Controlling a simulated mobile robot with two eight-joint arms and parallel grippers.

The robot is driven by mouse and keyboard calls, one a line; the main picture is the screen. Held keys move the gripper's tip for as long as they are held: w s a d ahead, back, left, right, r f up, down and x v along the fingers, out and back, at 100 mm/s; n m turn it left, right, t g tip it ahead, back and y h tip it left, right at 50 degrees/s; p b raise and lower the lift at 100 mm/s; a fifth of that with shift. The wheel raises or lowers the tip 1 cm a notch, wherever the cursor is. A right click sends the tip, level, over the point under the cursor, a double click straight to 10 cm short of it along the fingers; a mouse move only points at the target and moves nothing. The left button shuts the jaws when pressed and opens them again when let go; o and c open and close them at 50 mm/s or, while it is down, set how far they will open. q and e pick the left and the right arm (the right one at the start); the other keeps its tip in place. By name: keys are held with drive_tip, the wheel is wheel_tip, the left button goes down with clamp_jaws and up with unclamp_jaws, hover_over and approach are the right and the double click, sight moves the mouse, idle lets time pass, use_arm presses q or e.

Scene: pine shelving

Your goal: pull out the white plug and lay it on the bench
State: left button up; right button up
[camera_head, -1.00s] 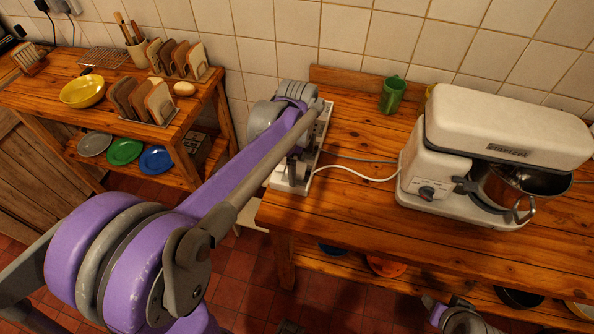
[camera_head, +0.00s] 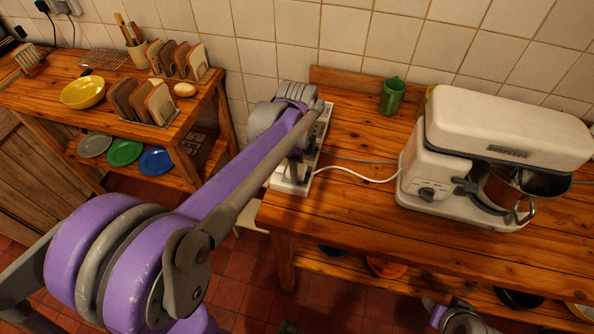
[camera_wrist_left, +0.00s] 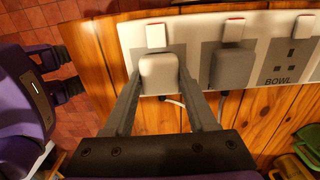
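In the left wrist view the white plug (camera_wrist_left: 158,75) sits at the leftmost socket of a white socket strip (camera_wrist_left: 268,25). My left gripper (camera_wrist_left: 160,80) has one finger against each side of it, shut on it. How deep the plug sits in the socket cannot be told. In the head view the strip (camera_head: 318,140) lies on the left end of the wooden bench (camera_head: 345,215), partly hidden by my left arm, and a white cord (camera_head: 350,173) runs to the mixer. My right gripper (camera_wrist_left: 62,73) is open and empty over the floor.
A grey plug (camera_wrist_left: 231,66) sits in the adjacent socket; the socket labelled BOWL (camera_wrist_left: 291,60) is empty. The stand mixer (camera_head: 480,160) and green mug (camera_head: 392,95) stand on the bench. A second table (camera_head: 50,100) stands left.

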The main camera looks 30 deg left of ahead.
use_arm(q)
clamp_jaws()
drive_tip(key=shift+r, duration=0.1)
use_arm(e)
drive_tip(key=shift+r, duration=0.1)
use_arm(q)
drive_tip(key=shift+r+p, duration=1.6)
drive_tip(key=shift+r, duration=1.35)
use_arm(e)
drive_tip(key=shift+w+r, duration=0.3)
drive_tip(key=shift+r, duration=0.4)
drive_tip(key=shift+w+r, duration=0.25)
drive_tip(key=shift+r, duration=0.5)
drive_tip(key=shift+w+r, duration=0.3)
drive_tip(key=shift+r, duration=0.4)
